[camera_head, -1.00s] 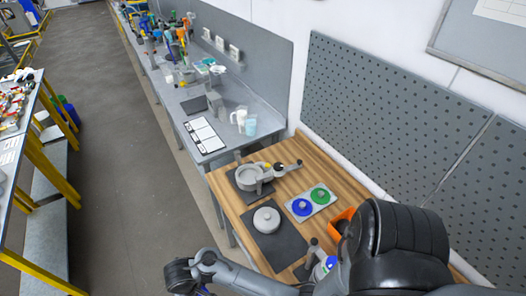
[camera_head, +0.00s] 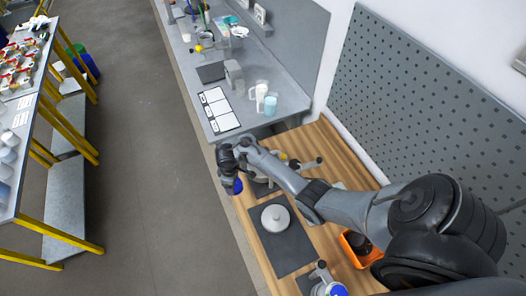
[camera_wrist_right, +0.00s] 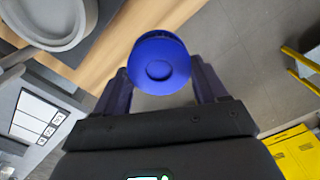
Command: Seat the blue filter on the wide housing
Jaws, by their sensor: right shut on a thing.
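My right gripper (camera_head: 236,184) is shut on the blue filter (camera_head: 238,187), off the left edge of the wooden table. In the right wrist view the round blue filter (camera_wrist_right: 158,62) sits between the two fingers, its face with a shallow round recess towards the camera. My left gripper is not in view.
An orange bin (camera_head: 363,260) stands to the right. A grey bench with a white mug (camera_head: 259,92) and a tray of white cards (camera_head: 218,108) lies beyond.

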